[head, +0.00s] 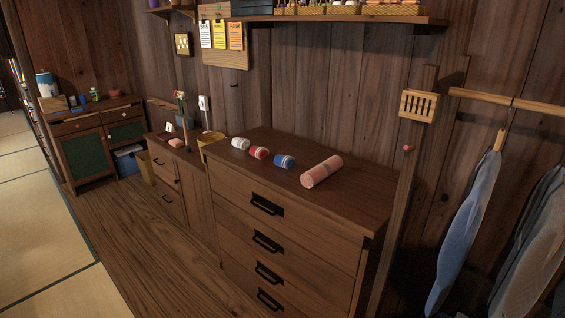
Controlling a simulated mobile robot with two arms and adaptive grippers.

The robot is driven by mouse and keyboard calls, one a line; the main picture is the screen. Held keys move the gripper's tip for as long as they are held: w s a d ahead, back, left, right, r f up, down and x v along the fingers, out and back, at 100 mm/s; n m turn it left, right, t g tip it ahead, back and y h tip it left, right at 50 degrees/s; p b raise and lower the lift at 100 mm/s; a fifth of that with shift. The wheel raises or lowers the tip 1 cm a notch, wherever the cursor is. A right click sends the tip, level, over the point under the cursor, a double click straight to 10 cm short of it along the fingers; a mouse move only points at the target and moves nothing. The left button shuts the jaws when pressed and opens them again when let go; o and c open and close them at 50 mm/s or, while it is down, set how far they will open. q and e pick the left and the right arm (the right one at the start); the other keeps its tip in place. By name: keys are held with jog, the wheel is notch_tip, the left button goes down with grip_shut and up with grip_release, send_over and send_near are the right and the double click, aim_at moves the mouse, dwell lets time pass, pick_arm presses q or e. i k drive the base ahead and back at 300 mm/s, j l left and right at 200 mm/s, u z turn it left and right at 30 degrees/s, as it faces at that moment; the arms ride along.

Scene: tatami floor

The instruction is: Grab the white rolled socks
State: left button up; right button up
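The white rolled socks (240,143) lie on top of the wooden dresser (350,199), near its back left corner. They are the leftmost of a row of rolled items. A red and white roll (259,152) lies just right of them, with a small gap or touching; I cannot tell which. Neither of my grippers shows in the head view.
A blue and white roll (285,161) and a larger pink roll (321,171) lie further right on the dresser. A lower cabinet (181,179) with small items stands left. Clothes (464,235) hang at the right. A shelf (330,19) overhangs the back wall. The wooden floor (145,250) in front is clear.

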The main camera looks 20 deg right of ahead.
aim_at(242, 143)
jog(key=i, duration=0.5)
jog(key=i+j+u, duration=0.2)
jog(key=i+u, duration=0.3)
jog(key=i, duration=0.4)
jog(key=i+l+u, duration=0.15)
jog(key=i+u, duration=0.35)
jog(key=i, duration=0.35)
jog(key=i+u, duration=0.2)
jog(key=i, duration=0.7)
jog(key=i+l+u, duration=0.25)
jog(key=i, duration=0.65)
jog(key=i+z, duration=0.1)
jog(key=z, duration=0.3)
jog(key=j+z, duration=0.1)
jog(key=z, duration=0.3)
jog(key=i+j+z, duration=0.1)
jog(key=z, duration=0.3)
jog(key=i+j+z, duration=0.1)
jog(key=z, duration=0.35)
